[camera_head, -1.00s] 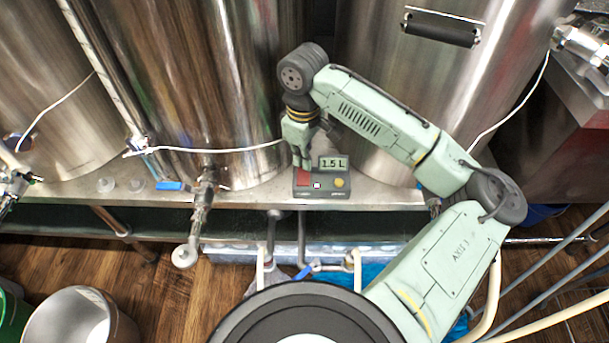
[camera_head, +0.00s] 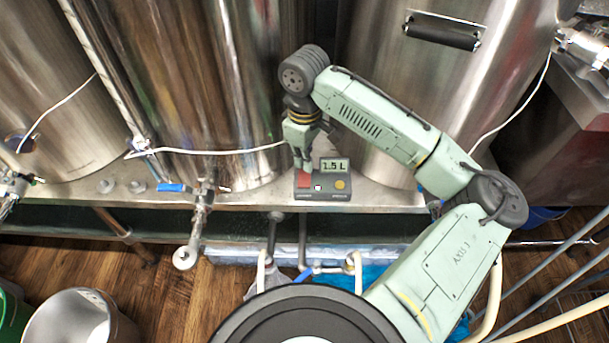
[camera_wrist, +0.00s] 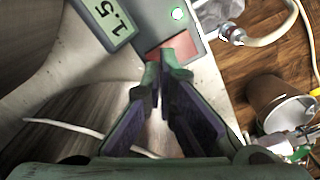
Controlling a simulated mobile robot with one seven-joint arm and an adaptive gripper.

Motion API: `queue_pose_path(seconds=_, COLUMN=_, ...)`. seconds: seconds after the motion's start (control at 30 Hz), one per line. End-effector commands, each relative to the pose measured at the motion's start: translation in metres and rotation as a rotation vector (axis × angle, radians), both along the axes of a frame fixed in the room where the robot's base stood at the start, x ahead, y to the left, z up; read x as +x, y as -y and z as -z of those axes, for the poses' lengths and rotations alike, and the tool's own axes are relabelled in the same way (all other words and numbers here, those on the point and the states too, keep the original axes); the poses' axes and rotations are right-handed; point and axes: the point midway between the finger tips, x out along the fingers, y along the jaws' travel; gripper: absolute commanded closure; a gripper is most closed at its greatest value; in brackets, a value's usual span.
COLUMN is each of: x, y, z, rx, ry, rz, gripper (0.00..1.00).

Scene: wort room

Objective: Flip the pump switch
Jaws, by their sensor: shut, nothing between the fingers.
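A small grey control box (camera_head: 322,194) stands on the front edge of the metal shelf. Its display (camera_head: 334,166) reads 1.5 L. The red switch (camera_head: 304,182) is at its left, with a small pale light in the middle and a yellow round knob (camera_head: 340,184) at the right. My gripper (camera_head: 303,170) points down, shut and empty, with its fingertips over or against the red switch. In the wrist view the fingertips (camera_wrist: 166,58) overlap the red switch (camera_wrist: 186,46) and hide part of it; contact cannot be told.
Large steel tanks (camera_head: 215,90) stand close behind the box. A valve with a blue handle (camera_head: 172,187) and a pipe are to the left on the shelf (camera_head: 385,197). A thin white hose (camera_head: 215,150) runs behind my gripper. A bucket (camera_head: 75,318) stands on the floor.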

Motion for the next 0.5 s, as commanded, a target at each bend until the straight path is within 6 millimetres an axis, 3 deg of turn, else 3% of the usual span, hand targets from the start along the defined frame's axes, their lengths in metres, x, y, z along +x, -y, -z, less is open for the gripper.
queue_pose_path(seconds=0.5, x=0.0000, y=0.0001, z=0.0095, rx=0.000, ry=0.000, rz=0.000, gripper=1.00)
